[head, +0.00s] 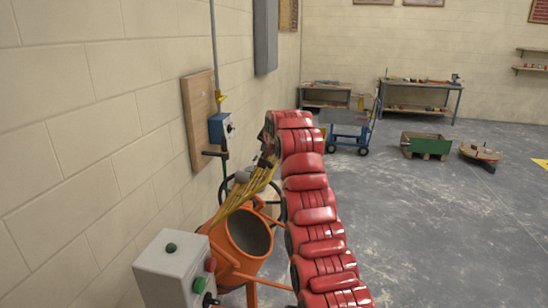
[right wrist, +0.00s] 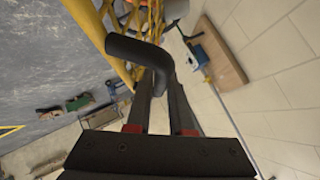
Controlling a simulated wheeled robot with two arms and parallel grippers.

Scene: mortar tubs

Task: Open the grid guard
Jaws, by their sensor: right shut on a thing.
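The yellow grid guard (head: 243,194) stands tilted up over the mouth of the orange mixer drum (head: 248,236) in the head view. Its bars also show in the right wrist view (right wrist: 88,18). My right gripper (right wrist: 157,85) is shut on the black bent handle (right wrist: 128,47) beside the yellow bars. In the head view the right gripper (head: 267,158) is at the guard's upper end, partly hidden by my red right arm. My left gripper is in neither view.
A grey control box (head: 165,262) with coloured buttons stands in front of the mixer. The block wall is close on the left, with a blue switch box (head: 219,127) on a wooden board (head: 197,110). A cart (head: 348,135) stands behind; the floor on the right is open.

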